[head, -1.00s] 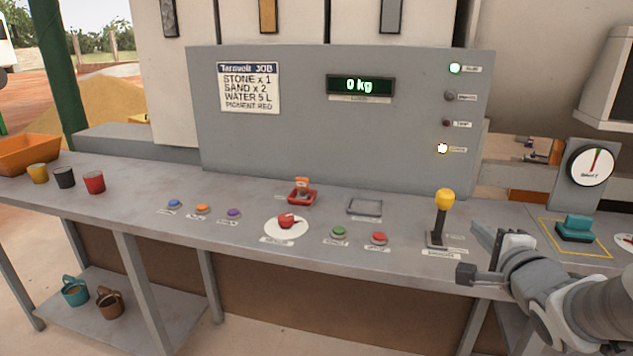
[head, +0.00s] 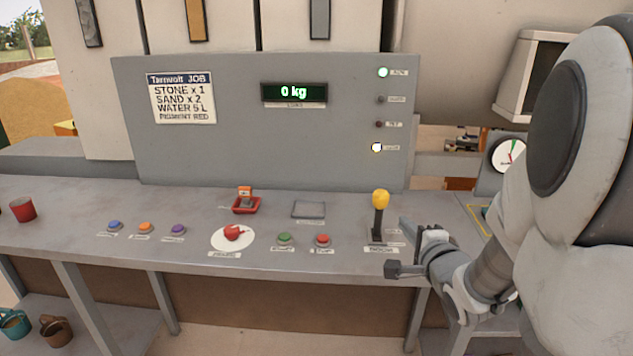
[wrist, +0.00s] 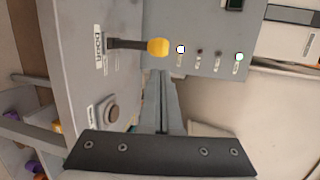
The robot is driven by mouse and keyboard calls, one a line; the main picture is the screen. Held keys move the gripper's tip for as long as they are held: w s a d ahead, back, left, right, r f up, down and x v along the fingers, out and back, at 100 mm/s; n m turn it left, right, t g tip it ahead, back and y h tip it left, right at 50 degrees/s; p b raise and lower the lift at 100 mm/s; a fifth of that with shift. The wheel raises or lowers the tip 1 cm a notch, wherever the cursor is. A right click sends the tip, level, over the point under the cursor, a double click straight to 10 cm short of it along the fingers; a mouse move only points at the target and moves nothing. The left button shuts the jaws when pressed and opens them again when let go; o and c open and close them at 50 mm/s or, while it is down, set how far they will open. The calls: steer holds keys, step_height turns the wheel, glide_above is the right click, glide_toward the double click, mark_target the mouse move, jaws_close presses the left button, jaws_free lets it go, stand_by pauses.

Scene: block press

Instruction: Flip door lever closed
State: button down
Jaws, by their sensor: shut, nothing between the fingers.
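The door lever (head: 379,215) is a black shaft with a yellow knob, standing upright on the right part of the grey console. It also shows in the wrist view (wrist: 140,45), lying sideways in that picture. My gripper (head: 412,245) is just to the right of and in front of the lever, apart from it. Its fingers are shut with nothing between them. In the wrist view my shut fingers (wrist: 160,100) point toward the panel, beside the lever knob.
The console carries a red knob on a white disc (head: 232,237), a green button (head: 285,239), a red button (head: 322,240) and several coloured buttons at left. The upright panel (head: 230,130) with a "0 kg" display (head: 294,92) stands behind. A dial gauge (head: 509,155) is at right.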

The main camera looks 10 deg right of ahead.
mark_target(384, 201)
steer(key=b+x, duration=0.1)
steer(key=x, duration=0.9)
steer(key=shift+w+d+f, duration=0.1)
steer(key=shift+w+f, duration=0.05)
steer(key=shift+w+d+b, duration=0.1)
steer(key=shift+w+b, duration=0.2)
steer(key=shift+w, duration=0.4)
